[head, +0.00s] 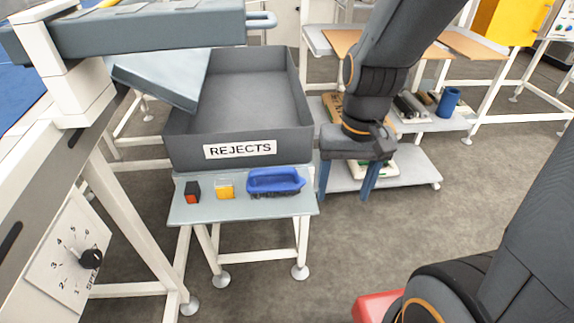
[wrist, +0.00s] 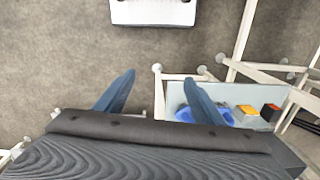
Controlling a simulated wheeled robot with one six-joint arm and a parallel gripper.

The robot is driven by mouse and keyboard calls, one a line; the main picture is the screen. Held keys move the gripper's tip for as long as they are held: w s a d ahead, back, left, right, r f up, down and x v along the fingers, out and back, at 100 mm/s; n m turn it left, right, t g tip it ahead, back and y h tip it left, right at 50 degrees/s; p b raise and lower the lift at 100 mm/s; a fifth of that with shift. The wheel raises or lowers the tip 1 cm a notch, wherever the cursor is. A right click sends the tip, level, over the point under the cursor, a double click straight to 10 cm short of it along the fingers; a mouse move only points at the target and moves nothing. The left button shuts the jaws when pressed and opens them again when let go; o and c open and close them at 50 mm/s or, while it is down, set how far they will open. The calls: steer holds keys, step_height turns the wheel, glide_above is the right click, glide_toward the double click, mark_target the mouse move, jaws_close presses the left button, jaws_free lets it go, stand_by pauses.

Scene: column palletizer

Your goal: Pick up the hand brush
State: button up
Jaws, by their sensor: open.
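The hand brush (head: 274,181) is blue with dark bristles. It lies on a small grey shelf (head: 240,208) in front of the REJECTS bin, at the shelf's right end. In the wrist view the brush (wrist: 238,115) is partly hidden behind one finger. My gripper (head: 346,184) hangs to the right of the shelf, apart from the brush, with its two blue fingers pointing down.
A red and black item (head: 192,192) and a yellow item (head: 225,190) sit left of the brush. The grey REJECTS bin (head: 188,148) rises behind them. A low trolley (head: 410,170) stands behind my gripper. Open floor (head: 345,245) lies right of the shelf.

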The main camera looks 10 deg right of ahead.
steer(key=w+a+m+y+p, duration=0.2)
steer(key=w+a+m+p, duration=0.2)
steer(key=w+a+m, duration=0.25)
steer(key=m+y+p, duration=0.2)
steer(key=m+p, duration=0.2)
steer(key=m, duration=0.6)
glide_toward(267, 182)
steer(key=shift+s+a+f, duration=0.25)
steer(key=shift+s+f, duration=0.05)
steer(key=shift+f, duration=0.3)
steer(key=shift+w+a+f, duration=0.2)
steer(key=shift+a, duration=0.05)
steer(key=shift+a+f+m, duration=0.15)
steer(key=shift+f+m, duration=0.1)
steer(key=shift+f, duration=0.1)
steer(key=shift+p+x, duration=0.7)
steer(key=shift+x, duration=2.8)
steer(key=c, duration=1.1)
steer(key=shift+r, duration=0.1)
